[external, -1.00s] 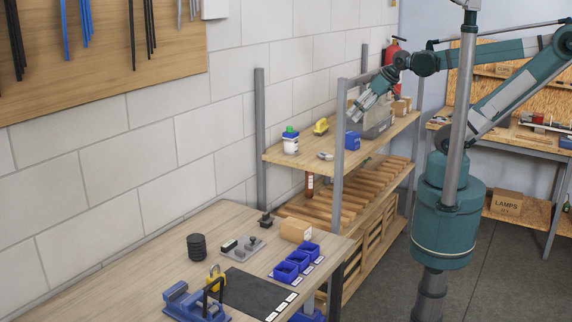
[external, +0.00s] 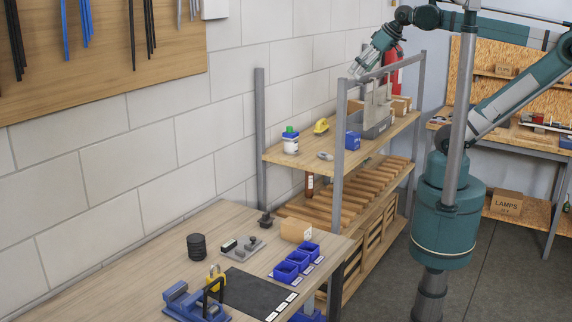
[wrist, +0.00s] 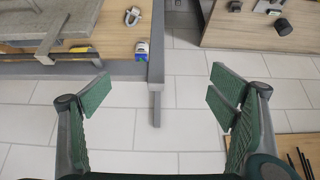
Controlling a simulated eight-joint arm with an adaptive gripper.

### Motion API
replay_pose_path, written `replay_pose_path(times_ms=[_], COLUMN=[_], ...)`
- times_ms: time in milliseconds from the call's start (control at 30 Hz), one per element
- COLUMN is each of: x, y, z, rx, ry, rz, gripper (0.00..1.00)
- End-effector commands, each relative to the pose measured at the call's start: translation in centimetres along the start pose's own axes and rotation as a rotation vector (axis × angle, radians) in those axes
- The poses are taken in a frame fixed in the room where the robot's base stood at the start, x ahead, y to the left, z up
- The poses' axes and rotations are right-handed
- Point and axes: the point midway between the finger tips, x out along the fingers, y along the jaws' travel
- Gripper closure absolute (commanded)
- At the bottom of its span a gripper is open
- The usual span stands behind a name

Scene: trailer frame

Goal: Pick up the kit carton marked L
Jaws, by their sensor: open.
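My gripper (external: 360,68) is open and empty, raised above the shelf unit near its top rail. Small brown cartons (external: 401,104) sit at the far end of the upper shelf, beyond and below my gripper. Another small carton (external: 296,230) stands on the near workbench. No letter L is readable on any of these, so I cannot tell which is the carton marked L.
A larger LAMPS carton (external: 507,203) sits low at right.

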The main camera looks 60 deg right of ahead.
Motion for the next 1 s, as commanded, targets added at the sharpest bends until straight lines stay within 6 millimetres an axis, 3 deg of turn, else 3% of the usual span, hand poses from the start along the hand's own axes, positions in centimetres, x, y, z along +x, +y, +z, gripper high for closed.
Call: replay_pose_path(times_ms=[467,1000], x=[0.7,1.9], y=[-4.1,-13.6], z=[-2.4,-6.2], rx=[-0.195,-0.595], ry=[-0.091,-0.26], rz=[-0.05,-0.147], gripper=[0.16,0.16])
